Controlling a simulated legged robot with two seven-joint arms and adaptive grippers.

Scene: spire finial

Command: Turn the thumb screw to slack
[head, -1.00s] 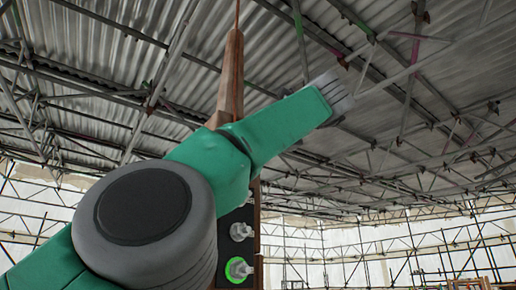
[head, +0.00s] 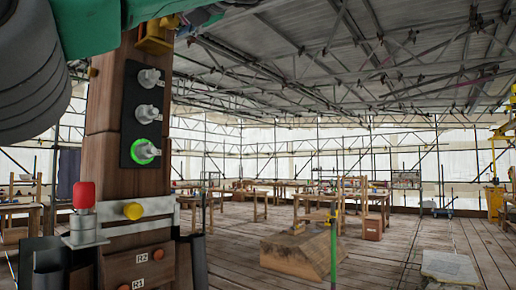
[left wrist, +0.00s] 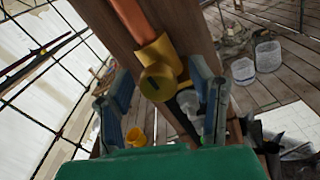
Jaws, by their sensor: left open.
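A yellow round knob with a dark slot, which looks like the thumb screw (left wrist: 157,82), sticks out from a yellow bracket (left wrist: 162,50) around a copper-coloured rod (left wrist: 132,20) in the left wrist view. My left gripper (left wrist: 165,104) is open, with one blue-grey finger on each side of the knob. I cannot tell whether either finger touches it. In the head view the yellow bracket (head: 153,40) shows on the wooden post, partly covered by my left arm at the top. My right gripper is in neither view.
The wooden post (head: 102,165) carries a black panel (head: 130,100) with grey knobs, the lowest ringed in green. Below are a red-capped part (head: 84,196) and a yellow knob (head: 133,211) on a metal band. Plank floor and benches lie beyond.

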